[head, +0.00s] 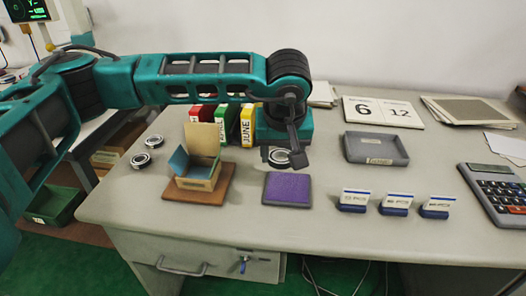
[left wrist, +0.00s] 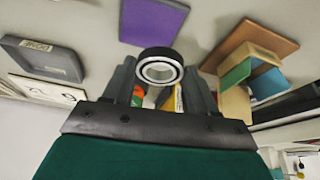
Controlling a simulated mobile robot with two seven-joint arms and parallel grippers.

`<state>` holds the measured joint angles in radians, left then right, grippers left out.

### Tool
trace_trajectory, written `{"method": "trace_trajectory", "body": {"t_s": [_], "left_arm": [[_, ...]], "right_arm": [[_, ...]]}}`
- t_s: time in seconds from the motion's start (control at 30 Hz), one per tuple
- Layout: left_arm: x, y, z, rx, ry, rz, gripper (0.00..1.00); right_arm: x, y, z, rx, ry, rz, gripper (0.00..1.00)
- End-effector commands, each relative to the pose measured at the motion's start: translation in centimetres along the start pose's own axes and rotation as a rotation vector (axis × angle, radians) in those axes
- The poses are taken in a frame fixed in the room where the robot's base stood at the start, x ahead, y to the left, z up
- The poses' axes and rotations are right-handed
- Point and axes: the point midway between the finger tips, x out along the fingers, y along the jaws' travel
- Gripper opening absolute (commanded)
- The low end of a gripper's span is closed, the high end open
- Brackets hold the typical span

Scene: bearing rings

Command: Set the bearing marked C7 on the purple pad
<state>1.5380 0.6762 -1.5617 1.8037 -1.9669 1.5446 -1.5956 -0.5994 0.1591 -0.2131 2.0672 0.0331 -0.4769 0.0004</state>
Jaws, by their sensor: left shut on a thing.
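My left gripper (head: 291,155) is shut on a bearing ring (head: 278,157), dark outside with a bright metal face. In the left wrist view the same ring (left wrist: 160,67) sits between the two fingers. No marking on it can be read. The purple pad (head: 287,189) lies on the desk just in front of the gripper; it also shows in the left wrist view (left wrist: 152,20), apart from the ring. Two more bearing rings, one nearer (head: 141,160) and one farther (head: 154,141), lie at the desk's left side; their marks are unreadable. My right gripper is out of view.
An open cardboard box (head: 197,180) stands on a brown board (head: 205,197) left of the pad. A grey tray (head: 376,149) is at the right, behind several name stands (head: 395,205). Upright coloured boxes (head: 247,125) stand behind the gripper. A calculator (head: 497,193) lies far right.

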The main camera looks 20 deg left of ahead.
Motion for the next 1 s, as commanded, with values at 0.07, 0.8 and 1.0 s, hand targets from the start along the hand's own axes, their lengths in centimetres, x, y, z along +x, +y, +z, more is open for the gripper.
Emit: {"method": "trace_trajectory", "body": {"t_s": [0.07,0.8,1.0], "left_arm": [[1.0,1.1,-0.8,-0.076,0.004,-0.036,0.21],[5.8,2.9,-0.9,-0.238,0.026,-0.107,0.21],[8.0,2.9,0.0,-0.237,0.025,-0.106,0.21]], "right_arm": [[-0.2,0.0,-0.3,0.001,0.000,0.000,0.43],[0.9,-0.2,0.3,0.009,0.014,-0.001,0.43],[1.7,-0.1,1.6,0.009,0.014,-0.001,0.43]]}}
